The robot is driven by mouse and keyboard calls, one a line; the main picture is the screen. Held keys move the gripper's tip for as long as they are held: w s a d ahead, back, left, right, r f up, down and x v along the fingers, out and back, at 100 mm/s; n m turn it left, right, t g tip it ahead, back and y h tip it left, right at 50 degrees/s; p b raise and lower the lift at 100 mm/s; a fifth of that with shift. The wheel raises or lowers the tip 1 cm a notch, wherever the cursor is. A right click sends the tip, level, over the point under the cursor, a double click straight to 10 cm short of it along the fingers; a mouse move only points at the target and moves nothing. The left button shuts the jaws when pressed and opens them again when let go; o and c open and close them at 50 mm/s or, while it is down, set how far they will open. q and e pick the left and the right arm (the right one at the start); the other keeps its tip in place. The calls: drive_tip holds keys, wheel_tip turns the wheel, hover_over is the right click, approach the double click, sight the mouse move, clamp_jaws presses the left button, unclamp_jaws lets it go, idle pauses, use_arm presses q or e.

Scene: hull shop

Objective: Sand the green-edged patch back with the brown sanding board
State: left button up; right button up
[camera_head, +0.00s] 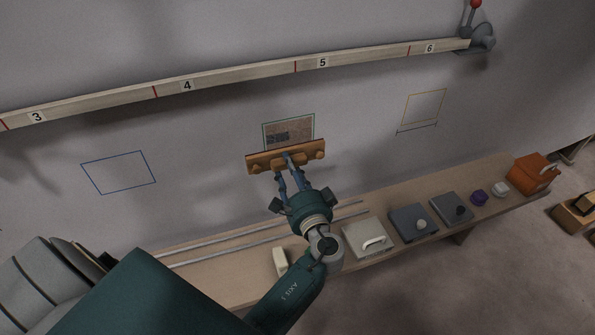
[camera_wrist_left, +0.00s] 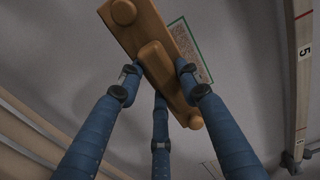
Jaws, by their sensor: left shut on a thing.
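The green-edged patch (camera_head: 301,127) is on the grey wall below the numbered rail. Its inside is brownish and speckled, with a darker bluish area at lower left. My left gripper (camera_head: 288,163) is shut on the brown sanding board (camera_head: 262,162), on its middle grip. The board is level and covers the patch's lower edge in the head view; I cannot tell whether it touches the wall. In the left wrist view the fingers (camera_wrist_left: 160,85) close around the grip of the board (camera_wrist_left: 127,30), and part of the patch (camera_wrist_left: 188,45) shows behind it. My right gripper is not in view.
A blue-edged outline (camera_head: 119,172) and a yellow-edged outline (camera_head: 424,108) flank the patch. A wooden rail (camera_head: 235,78) runs above. The bench (camera_head: 215,285) below holds several tools, long rods and an orange case (camera_head: 533,174).

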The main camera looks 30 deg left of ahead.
use_arm(q)
drive_tip(key=shift+x, duration=2.85)
drive_tip(key=o, duration=0.5)
drive_tip(key=c, duration=0.5)
